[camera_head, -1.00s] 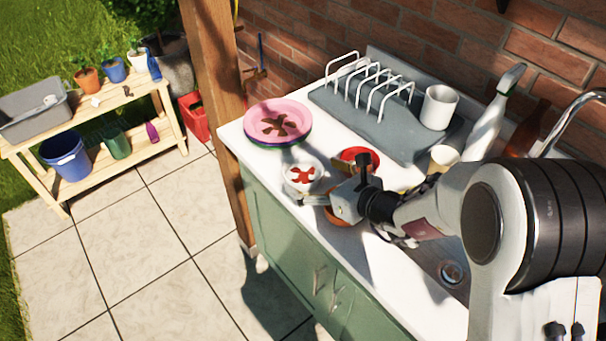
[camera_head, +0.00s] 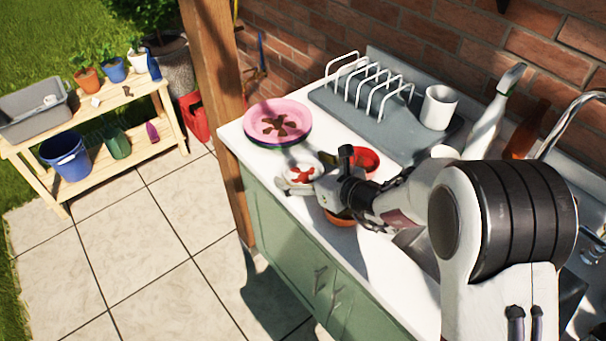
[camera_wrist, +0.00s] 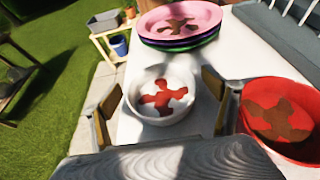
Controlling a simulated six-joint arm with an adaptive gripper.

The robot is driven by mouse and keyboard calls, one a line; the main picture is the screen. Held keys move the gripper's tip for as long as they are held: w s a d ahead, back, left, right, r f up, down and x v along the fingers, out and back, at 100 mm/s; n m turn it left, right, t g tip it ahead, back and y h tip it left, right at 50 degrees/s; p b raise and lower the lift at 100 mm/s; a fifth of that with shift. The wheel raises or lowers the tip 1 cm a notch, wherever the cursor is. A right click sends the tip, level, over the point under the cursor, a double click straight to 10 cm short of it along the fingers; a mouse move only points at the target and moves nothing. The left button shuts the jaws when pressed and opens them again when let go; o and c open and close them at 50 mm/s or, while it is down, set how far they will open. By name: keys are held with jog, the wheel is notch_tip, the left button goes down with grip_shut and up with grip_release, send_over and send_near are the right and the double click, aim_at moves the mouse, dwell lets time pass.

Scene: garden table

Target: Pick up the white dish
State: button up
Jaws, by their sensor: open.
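The white dish (camera_wrist: 160,72) is a small round bowl with a red stain inside. In the wrist view it sits on the white counter between the two fingers of my open gripper (camera_wrist: 162,106). In the head view the dish (camera_head: 304,167) is partly hidden behind my gripper (camera_head: 298,186), which is at its near side. The fingers stand to the left and right of the dish, with a small gap showing on the right. Whether the left finger touches it, I cannot tell.
A red bowl (camera_wrist: 255,148) stands close beside the right finger. Stacked plates with a pink one (camera_head: 298,112) on top lie behind the dish. An orange-brown bowl (camera_head: 340,219) is near my gripper. A grey drying rack (camera_head: 400,142) and white cup (camera_head: 438,106) stand at the back.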

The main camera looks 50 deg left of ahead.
aim_at(303, 176)
jog(key=c, duration=1.3)
jog(key=shift+o, duration=0.2)
jog(key=shift+r, duration=0.15)
notch_tip(303, 176, up, 10)
